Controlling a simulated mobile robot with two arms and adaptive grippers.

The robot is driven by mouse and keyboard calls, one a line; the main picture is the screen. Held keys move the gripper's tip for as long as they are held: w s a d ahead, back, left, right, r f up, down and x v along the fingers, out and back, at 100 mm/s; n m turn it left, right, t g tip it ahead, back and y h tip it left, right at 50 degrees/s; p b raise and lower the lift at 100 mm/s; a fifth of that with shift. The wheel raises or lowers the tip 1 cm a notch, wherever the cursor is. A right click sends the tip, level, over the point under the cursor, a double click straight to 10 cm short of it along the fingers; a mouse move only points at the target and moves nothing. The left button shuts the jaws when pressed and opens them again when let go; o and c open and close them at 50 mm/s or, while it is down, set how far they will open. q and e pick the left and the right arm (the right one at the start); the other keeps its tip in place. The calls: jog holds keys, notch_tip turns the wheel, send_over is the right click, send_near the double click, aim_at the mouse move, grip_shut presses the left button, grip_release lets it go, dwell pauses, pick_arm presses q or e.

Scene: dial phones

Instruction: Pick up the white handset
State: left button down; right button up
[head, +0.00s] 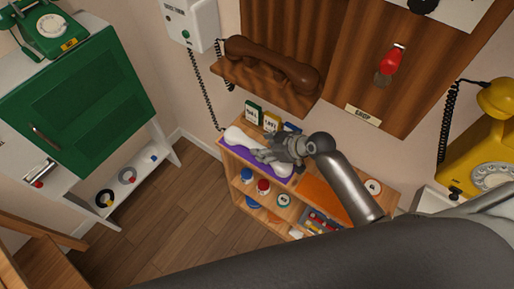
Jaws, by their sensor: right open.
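The white handset (238,137) lies on a purple mat (231,153) on top of a low wooden shelf. Its left end shows clearly, and my right gripper hides part of its middle. My right gripper (264,155) is open, with its fingers over the handset. I cannot tell whether they touch it. My left gripper is not in view.
Small boxes (253,112) stand behind the handset. The shelf holds jars (263,187) below. A green cabinet (75,100) stands left and a yellow phone (485,150) right. The wooden floor (160,220) between is clear.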

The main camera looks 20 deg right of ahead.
aim_at(259, 147)
jog(key=x, duration=0.3)
jog(key=shift+w+a+p, duration=0.15)
jog(key=shift+a+p, duration=0.05)
jog(key=shift+p, duration=0.1)
jog(key=shift+w+a+f, duration=0.15)
jog(key=shift+w+f, duration=0.15)
jog(key=shift+f, duration=0.05)
jog(key=c, duration=0.5)
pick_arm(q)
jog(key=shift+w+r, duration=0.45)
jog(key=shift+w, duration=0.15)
pick_arm(e)
grip_shut()
